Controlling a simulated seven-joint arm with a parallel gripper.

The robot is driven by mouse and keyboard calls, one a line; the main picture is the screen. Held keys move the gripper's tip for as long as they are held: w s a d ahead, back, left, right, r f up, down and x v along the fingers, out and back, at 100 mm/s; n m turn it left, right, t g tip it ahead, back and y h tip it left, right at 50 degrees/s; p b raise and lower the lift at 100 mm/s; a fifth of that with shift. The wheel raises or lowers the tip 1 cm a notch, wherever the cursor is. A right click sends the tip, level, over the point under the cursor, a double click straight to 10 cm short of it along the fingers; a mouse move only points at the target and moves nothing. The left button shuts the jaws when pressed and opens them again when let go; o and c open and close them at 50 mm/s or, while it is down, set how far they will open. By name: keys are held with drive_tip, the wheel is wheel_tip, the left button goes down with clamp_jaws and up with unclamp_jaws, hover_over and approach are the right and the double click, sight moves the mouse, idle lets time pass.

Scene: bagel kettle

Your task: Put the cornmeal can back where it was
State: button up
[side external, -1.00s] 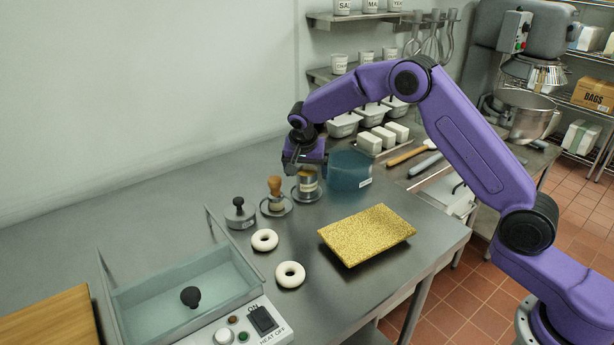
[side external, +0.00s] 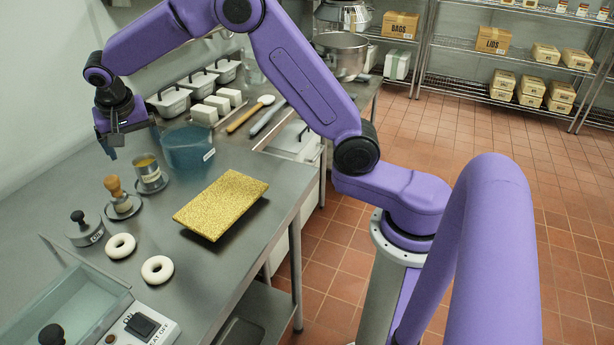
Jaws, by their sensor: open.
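The cornmeal can (side external: 147,170), a small metal can with yellow contents and a pale label, stands upright on a round metal saucer (side external: 160,186). My gripper (side external: 112,146) is open and empty. It is up and to the left of the can in the picture, apart from it, and nothing is between its fingers. The can's far side and its contact with the saucer are partly hidden.
A wooden-handled stamp (side external: 115,188) and a dark-knobbed weight (side external: 82,228) stand near the can. A blue translucent tub (side external: 188,150) is close on its right. Two white rings (side external: 157,268) and a yellow grainy board (side external: 222,205) lie in front.

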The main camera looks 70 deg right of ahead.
drive_tip(key=s+a+r+n+y, duration=0.1)
drive_tip(key=s+a+n, duration=0.15)
drive_tip(key=s, duration=0.25)
drive_tip(key=s+a+r+n, duration=0.1)
drive_tip(key=s+n, duration=0.2)
drive_tip(key=s, duration=0.2)
drive_tip(key=s+d+n+g, duration=0.1)
drive_tip(key=s+n, duration=0.3)
drive_tip(key=s, duration=0.6)
drive_tip(key=s+d+f+n+g+y, duration=0.1)
drive_tip(key=s+d+n, duration=0.3)
drive_tip(key=s, duration=0.7)
drive_tip(key=s+d+f+n+g+y, duration=0.1)
drive_tip(key=s+d+n, duration=0.1)
drive_tip(key=s+n, duration=0.4)
drive_tip(key=s, duration=0.5)
drive_tip(key=shift+s+d+f, duration=0.2)
drive_tip(key=shift+s, duration=0.05)
